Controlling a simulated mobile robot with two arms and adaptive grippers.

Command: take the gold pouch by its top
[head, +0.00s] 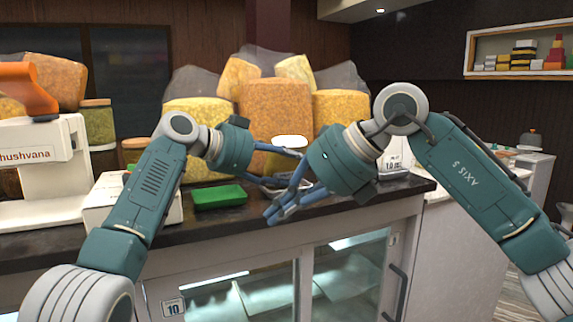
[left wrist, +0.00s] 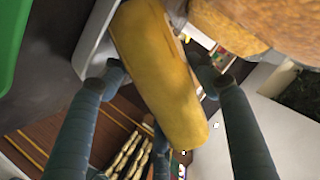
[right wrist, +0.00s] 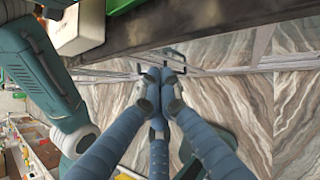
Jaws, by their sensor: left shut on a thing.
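The gold pouch (left wrist: 160,75) fills the middle of the left wrist view, smooth and yellow-gold. My left gripper (left wrist: 162,78) has a finger on either side of it and is shut on it. In the head view my left gripper (head: 290,168) is above the counter, in front of large snack bags; I cannot clearly make out the pouch there. My right gripper (head: 275,212) is beside it, in front of the counter edge, fingers pointing down and left. In the right wrist view its fingertips (right wrist: 165,75) are together, with nothing seen between them.
A green box (head: 218,196) lies on the dark counter (head: 240,220), beside a white box (head: 100,205) and a white scale-like machine (head: 40,150). A glass-fronted case (head: 270,290) is below. The two grippers are close together.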

